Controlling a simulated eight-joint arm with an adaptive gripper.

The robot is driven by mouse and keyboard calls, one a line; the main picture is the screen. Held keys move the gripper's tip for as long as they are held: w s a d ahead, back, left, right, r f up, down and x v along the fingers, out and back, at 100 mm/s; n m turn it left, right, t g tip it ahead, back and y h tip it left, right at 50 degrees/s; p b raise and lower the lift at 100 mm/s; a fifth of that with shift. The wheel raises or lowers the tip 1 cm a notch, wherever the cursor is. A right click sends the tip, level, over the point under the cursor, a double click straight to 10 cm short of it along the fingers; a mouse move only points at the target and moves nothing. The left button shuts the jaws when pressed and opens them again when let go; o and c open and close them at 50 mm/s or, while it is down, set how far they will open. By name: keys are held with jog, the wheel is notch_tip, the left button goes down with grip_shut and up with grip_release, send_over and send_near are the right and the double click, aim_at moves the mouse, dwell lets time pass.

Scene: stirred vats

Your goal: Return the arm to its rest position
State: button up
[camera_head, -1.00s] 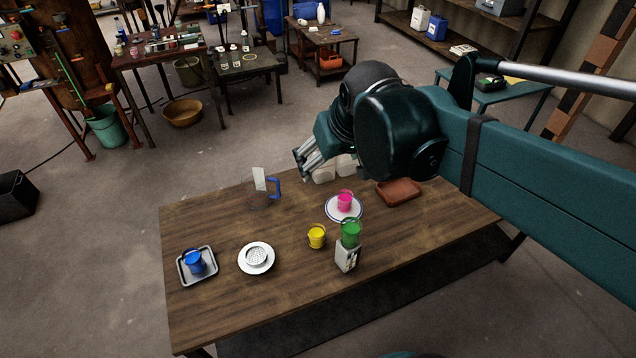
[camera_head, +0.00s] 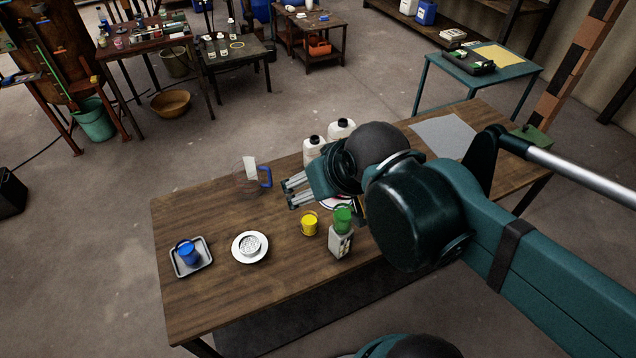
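My gripper (camera_head: 290,191) is over the middle of the wooden table (camera_head: 210,215), pointing left. Its fingers look spread apart with nothing visible between them. My wrist and arm cover the right part of the table and nearly all of a white plate (camera_head: 338,205), of which only an edge shows. A yellow bucket (camera_head: 309,224) stands just below the gripper in the picture. A green bucket (camera_head: 342,219) sits on a small pale box-shaped device (camera_head: 341,242).
A clear jug with a blue handle (camera_head: 265,177) stands close left of my fingers. White bottles (camera_head: 313,148) stand behind my wrist. A blue bucket (camera_head: 187,252) sits on a grey tray (camera_head: 206,265). A white dish with a strainer (camera_head: 250,246) is near it.

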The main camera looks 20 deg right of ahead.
jog(key=shift+f, duration=0.1)
notch_tip(320, 180, down, 3)
jog(key=b, duration=0.3)
jog(key=shift+f+b, duration=0.2)
jog(key=shift+b, duration=0.1)
dwell(1.0)
